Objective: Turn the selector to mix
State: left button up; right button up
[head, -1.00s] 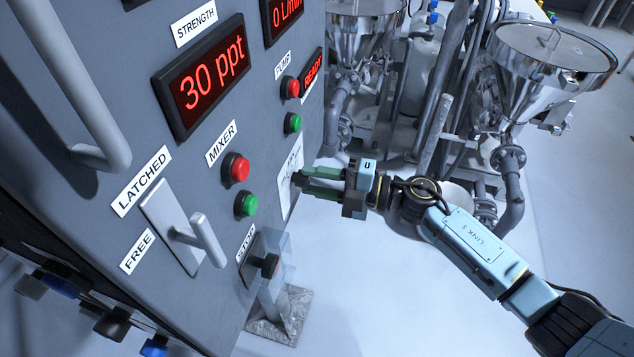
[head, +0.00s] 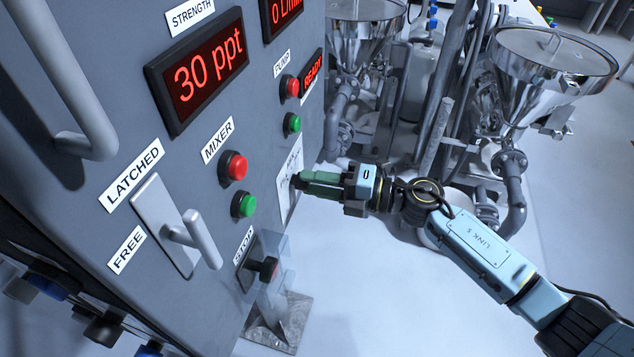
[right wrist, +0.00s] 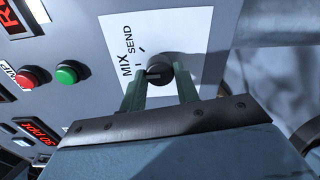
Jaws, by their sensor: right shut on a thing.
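The selector is a dark round knob (right wrist: 160,66) on a white label plate (right wrist: 108,38) with the words MIX and SEND, seen in the right wrist view. My right gripper (right wrist: 160,80) has its two green fingers on either side of the knob and is shut on it. The knob's bar seems to lie toward the MIX side, but its exact angle is hard to tell. In the head view my right gripper (head: 302,181) reaches the panel at the label plate (head: 285,204), and its fingers hide the knob there. My left gripper is out of view.
The grey panel (head: 105,235) carries red and green MIXER buttons (head: 238,184), PUMP buttons (head: 291,105) and a LATCHED/FREE lever (head: 200,238). A clear guard (head: 274,290) surrounds the STOP control below. Steel hoppers (head: 552,80) stand behind my right arm.

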jog(key=o, duration=1)
jog(key=shift+d, duration=0.1)
jog(key=v, duration=1.3)
jog(key=shift+s+d+b, duration=0.1)
jog(key=shift+b, duration=0.3)
